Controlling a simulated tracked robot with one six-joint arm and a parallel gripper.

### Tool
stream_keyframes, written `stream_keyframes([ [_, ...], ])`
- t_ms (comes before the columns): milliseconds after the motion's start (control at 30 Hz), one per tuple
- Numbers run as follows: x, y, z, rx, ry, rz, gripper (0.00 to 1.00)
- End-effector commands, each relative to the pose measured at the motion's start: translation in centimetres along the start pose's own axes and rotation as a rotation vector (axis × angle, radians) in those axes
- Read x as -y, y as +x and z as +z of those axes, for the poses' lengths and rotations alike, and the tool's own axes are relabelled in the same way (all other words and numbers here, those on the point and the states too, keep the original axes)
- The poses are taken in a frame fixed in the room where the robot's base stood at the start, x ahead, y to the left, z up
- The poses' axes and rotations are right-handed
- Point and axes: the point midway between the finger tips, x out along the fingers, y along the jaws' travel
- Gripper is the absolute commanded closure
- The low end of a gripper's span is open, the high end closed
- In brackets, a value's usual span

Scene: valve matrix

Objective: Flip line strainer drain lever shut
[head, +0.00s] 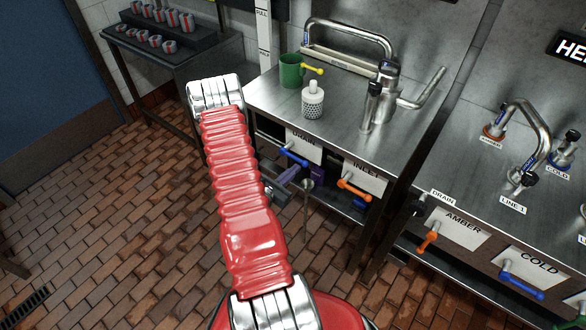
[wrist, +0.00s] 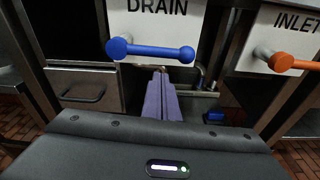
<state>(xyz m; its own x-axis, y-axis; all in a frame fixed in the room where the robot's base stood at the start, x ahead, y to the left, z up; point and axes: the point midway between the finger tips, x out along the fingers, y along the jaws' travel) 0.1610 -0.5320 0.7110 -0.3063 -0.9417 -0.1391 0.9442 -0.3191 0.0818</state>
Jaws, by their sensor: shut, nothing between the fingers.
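The blue drain lever (head: 293,156) sits on the white DRAIN panel (head: 303,147) at the bench front in the head view. In the wrist view the lever (wrist: 152,51) lies almost level, its pivot at the left and its free end at the right. My gripper (wrist: 161,76) is shut and empty, its purple fingers together. The fingertips appear just below the middle of the lever; I cannot tell whether they touch it. In the head view my gripper (head: 289,174) shows partly beyond my red arm, below the panel.
An orange lever (head: 354,188) on the INLET panel (head: 364,176) is close on the right. The bench (head: 345,125) above carries a green mug (head: 291,71), a white perforated strainer (head: 313,100) and metal piping. More levers are on the right bench. Brick floor is clear at left.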

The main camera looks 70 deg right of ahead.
Motion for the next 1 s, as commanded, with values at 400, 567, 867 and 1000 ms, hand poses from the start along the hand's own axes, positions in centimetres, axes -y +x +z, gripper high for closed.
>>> stream_keyframes([
  [400, -0.1, -3.9, -1.5, -0.002, -0.004, 0.005, 1.00],
  [567, -0.2, -6.0, -1.5, -0.002, -0.003, 0.006, 1.00],
  [867, -0.2, -9.2, -1.4, -0.001, -0.002, 0.006, 1.00],
  [1000, -0.2, -9.7, -1.4, 0.000, -0.001, 0.004, 1.00],
])
